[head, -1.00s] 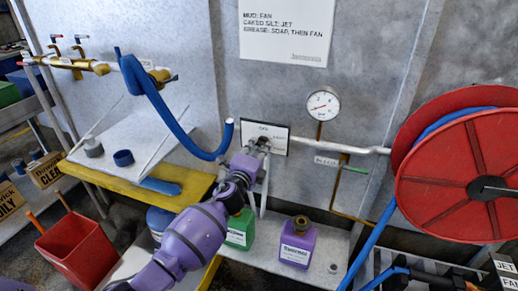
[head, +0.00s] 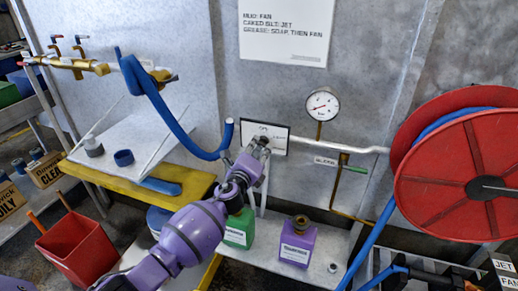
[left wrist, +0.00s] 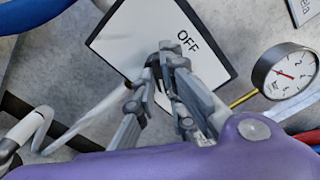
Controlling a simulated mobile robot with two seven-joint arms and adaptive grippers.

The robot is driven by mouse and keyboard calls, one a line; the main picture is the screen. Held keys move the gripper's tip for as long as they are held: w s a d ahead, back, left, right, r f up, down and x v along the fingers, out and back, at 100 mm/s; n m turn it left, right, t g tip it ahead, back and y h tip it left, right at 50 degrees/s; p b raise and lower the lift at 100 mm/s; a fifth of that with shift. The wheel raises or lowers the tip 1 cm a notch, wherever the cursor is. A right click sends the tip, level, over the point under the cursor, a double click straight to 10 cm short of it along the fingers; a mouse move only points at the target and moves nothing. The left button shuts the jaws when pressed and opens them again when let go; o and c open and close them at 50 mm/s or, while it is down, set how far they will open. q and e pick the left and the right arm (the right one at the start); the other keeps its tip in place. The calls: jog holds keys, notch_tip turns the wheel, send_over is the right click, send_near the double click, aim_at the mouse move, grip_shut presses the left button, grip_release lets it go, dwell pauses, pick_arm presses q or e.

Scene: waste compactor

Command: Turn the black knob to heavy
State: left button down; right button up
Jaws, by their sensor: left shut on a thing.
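A white panel with a dark border (head: 277,137) is on the grey wall, and it also shows in the left wrist view (left wrist: 125,35) with the word OFF. My left gripper (head: 262,143) reaches the panel's left half, with its purple arm coming from below. In the left wrist view my left gripper (left wrist: 160,75) has its fingers closed together at the panel's face, shut on the black knob. The knob is mostly hidden by the fingers, so its pointer direction cannot be read.
A pressure gauge (head: 322,104) and a pipe with a green-handled valve (head: 356,169) are to the right of the panel. A blue hose (head: 180,125) hangs close on its left. Green (head: 239,229) and purple (head: 297,243) jugs stand below. A red hose reel (head: 455,180) is far right.

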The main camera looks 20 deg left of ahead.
pick_arm(q)
jog(key=c, duration=1.8)
grip_release()
jog(key=shift+s, duration=0.15)
jog(key=s, duration=1.1)
jog(key=shift+s+a, duration=0.25)
jog(key=shift+s, duration=0.15)
